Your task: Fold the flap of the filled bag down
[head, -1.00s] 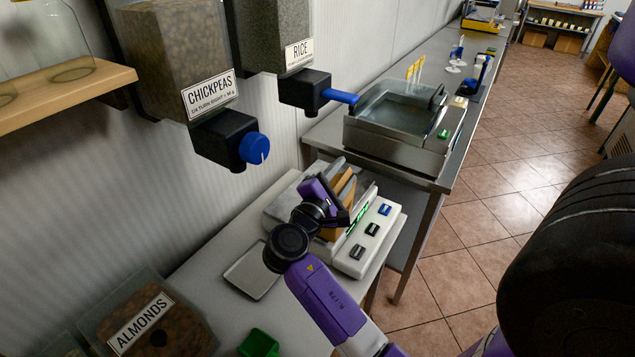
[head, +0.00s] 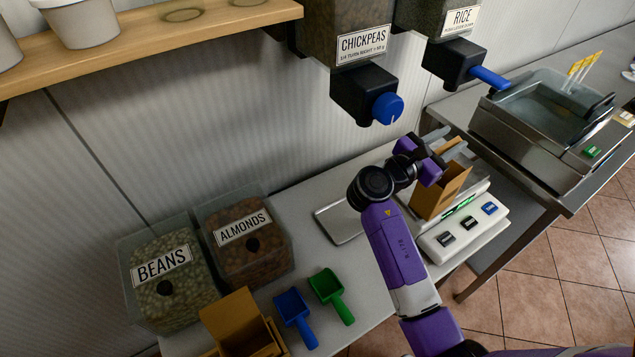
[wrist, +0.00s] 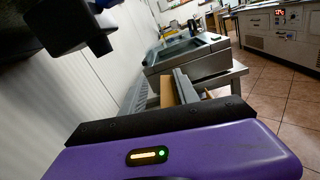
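In the wrist view, a brown strip of the bag (wrist: 167,92) shows beside a grey bar, beyond the purple gripper body.
Chickpeas (head: 362,45) and rice (head: 462,18) dispensers hang above the counter. Left are bins of beans (head: 165,270) and almonds (head: 245,240), a blue scoop (head: 295,315), a green scoop (head: 328,290) and an open brown box (head: 240,322). A metal basin unit (head: 545,120) stands right.

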